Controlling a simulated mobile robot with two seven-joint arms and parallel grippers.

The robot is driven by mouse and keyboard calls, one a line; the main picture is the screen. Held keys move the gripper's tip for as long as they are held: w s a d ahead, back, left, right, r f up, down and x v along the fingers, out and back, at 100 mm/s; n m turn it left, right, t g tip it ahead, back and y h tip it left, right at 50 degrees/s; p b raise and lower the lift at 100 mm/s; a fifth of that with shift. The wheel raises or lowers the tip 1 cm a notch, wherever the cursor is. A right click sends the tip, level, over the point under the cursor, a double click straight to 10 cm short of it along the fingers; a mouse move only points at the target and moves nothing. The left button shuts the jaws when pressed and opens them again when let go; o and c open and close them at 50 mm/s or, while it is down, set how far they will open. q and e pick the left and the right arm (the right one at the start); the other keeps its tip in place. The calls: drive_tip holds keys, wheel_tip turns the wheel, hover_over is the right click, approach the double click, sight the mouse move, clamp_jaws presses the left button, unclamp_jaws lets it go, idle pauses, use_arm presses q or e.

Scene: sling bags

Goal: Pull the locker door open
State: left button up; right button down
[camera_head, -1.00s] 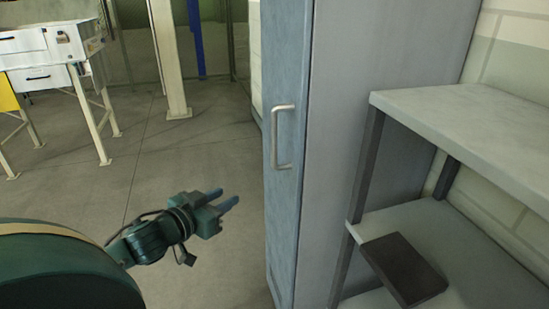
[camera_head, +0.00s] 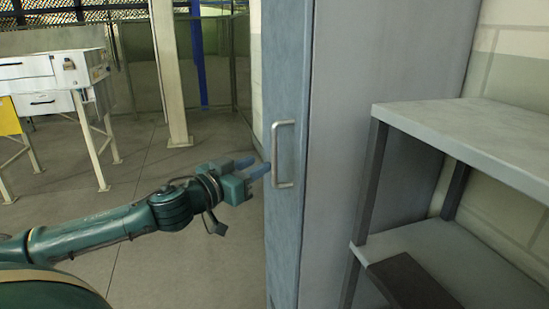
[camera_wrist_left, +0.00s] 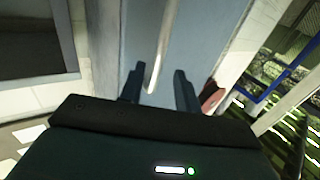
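The tall grey-blue locker stands in the middle of the head view, with its narrow blue door (camera_head: 287,230) facing left. A silver bar handle (camera_head: 276,155) is upright on the door; it also shows in the left wrist view (camera_wrist_left: 161,45). My left gripper (camera_head: 256,168) is open, its two blue fingers pointing at the handle from the left. In the left wrist view the fingers (camera_wrist_left: 159,85) stand apart, with the handle's end between or just beyond them; contact cannot be told. The door looks shut. My right gripper is not in view.
A grey shelf unit (camera_head: 470,125) with a dark flat item (camera_head: 412,283) on its lower board stands right of the locker. A white drawer table (camera_head: 40,72) and a pale post (camera_head: 168,75) are at the back left. The floor left of the door is clear.

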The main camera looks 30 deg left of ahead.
sight(273, 156)
use_arm(q)
drive_tip(key=shift+w+d+r, duration=0.15)
drive_tip(key=shift+w, duration=0.8)
drive_tip(key=w, duration=0.1)
drive_tip(key=w+p, duration=0.1)
drive_tip(key=w, duration=0.1)
drive_tip(key=w+p, duration=0.1)
drive_tip(key=w, duration=0.1)
drive_tip(key=shift+d, duration=0.25)
drive_tip(key=shift+w+d, duration=0.1)
drive_tip(key=shift+w, duration=0.1)
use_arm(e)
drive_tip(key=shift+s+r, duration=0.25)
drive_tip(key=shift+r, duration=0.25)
use_arm(q)
drive_tip(key=shift+c, duration=0.2)
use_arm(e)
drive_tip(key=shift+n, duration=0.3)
use_arm(q)
clamp_jaws()
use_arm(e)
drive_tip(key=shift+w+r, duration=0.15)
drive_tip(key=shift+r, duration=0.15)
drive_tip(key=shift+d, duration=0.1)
